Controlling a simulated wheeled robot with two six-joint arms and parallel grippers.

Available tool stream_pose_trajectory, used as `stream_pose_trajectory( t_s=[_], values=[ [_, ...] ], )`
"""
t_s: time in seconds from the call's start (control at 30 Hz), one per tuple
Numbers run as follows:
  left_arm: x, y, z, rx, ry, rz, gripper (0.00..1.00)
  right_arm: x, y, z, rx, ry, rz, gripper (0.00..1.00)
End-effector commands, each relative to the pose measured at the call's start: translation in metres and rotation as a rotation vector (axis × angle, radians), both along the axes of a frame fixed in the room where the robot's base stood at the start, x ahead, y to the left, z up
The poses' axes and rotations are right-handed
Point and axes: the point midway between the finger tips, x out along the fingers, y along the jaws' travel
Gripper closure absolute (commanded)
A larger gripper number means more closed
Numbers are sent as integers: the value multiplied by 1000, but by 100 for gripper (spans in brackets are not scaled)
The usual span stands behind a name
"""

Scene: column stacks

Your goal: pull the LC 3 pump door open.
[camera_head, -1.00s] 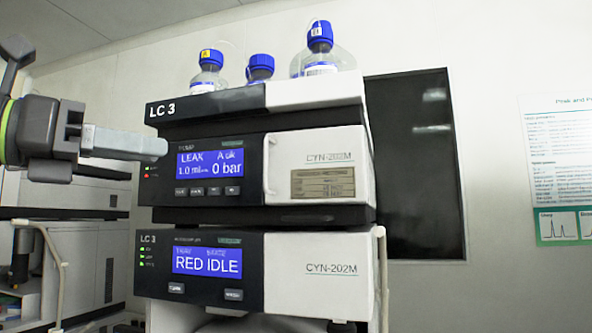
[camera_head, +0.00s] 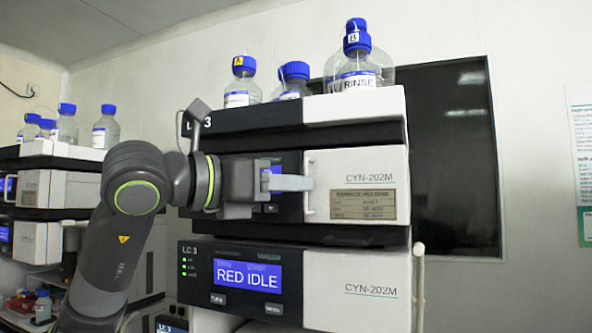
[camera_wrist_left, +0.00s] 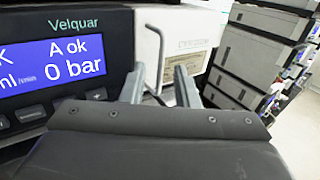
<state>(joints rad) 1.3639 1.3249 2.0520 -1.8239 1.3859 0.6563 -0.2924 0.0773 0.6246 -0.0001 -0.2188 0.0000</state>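The LC 3 pump module is the upper unit of the stack, and its white door (camera_head: 352,163) looks shut in the head view. A thin upright handle (camera_head: 309,188) is on the door's left edge. My left gripper (camera_head: 296,183) points right, with its fingertips at the handle, covering most of the pump's display. In the left wrist view, the two grey fingers (camera_wrist_left: 161,88) are apart. My right gripper is not in view.
Blue-capped bottles (camera_head: 357,75) stand on top of the stack. A lower module (camera_head: 357,290) reading RED IDLE sits below the pump. A dark panel (camera_head: 455,160) is on the wall behind. Another stack (camera_head: 55,190) with bottles stands at the left.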

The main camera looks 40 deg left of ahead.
Motion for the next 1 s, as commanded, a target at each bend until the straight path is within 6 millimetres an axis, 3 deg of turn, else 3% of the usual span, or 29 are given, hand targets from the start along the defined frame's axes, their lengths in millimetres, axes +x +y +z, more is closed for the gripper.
stream_pose_trajectory(
  t_s=[0.2, 0.53, 0.73, 1.0],
  values=[
    [14, -6, 0, 1, 2, -1, 72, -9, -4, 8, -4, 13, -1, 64],
    [16, -6, -1, 0, 1, 1, 72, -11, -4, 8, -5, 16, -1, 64],
    [16, -6, -1, 0, 0, 1, 99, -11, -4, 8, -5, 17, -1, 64],
    [15, -6, 0, 0, 0, 1, 100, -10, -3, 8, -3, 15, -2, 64]
  ],
)
